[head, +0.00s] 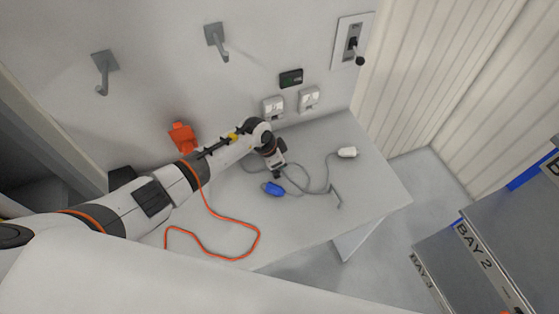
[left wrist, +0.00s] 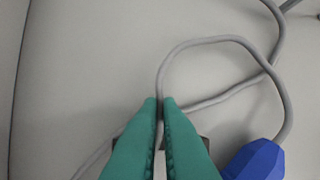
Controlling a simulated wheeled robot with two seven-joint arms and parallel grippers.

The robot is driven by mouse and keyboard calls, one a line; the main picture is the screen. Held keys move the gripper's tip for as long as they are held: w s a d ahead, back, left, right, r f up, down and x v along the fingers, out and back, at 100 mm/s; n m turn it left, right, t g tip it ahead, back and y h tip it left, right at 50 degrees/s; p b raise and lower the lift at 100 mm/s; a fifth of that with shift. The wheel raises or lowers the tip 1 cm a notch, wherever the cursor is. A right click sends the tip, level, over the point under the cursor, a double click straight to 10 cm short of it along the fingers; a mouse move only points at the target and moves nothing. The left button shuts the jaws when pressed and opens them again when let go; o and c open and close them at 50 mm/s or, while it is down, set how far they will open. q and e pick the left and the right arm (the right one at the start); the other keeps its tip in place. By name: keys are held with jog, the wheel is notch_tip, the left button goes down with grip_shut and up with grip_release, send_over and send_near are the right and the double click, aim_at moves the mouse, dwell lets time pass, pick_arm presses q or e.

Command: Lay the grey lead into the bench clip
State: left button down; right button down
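The grey lead (head: 318,190) lies in loops on the light grey bench, with a blue plug (head: 273,189) at one end and a white connector (head: 347,152) at the other. My left gripper (head: 279,174) is low over the bench beside the blue plug. In the left wrist view its green fingers (left wrist: 160,101) are closed around a stretch of the grey lead (left wrist: 163,70), and the blue plug (left wrist: 256,160) lies to their right. A small grey upright piece (head: 337,198) near the bench's right edge looks like the bench clip. My right gripper is out of view.
An orange cable (head: 258,236) loops on the bench (head: 385,190) below my left arm. An orange holder (head: 182,137), two hooks (head: 217,42), sockets (head: 273,107) and a lever switch (head: 353,45) are at the wall. Grey bay units (head: 480,245) stand at right.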

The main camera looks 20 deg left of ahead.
pick_arm(q)
jog(key=c, duration=1.5)
grip_release()
jog(key=shift+c, duration=0.2)
jog(key=shift+o, duration=0.5)
jog(key=o, duration=0.5)
jog(key=shift+r, duration=0.1)
notch_tip(320, 180, up, 3)
jog(key=p, duration=0.3)
jog(key=shift+r+p, duration=0.15)
jog(key=shift+p, duration=0.15)
jog(key=shift+r+b, duration=0.15)
jog(key=shift+b, duration=0.2)
jog(key=shift+r, duration=2.15)
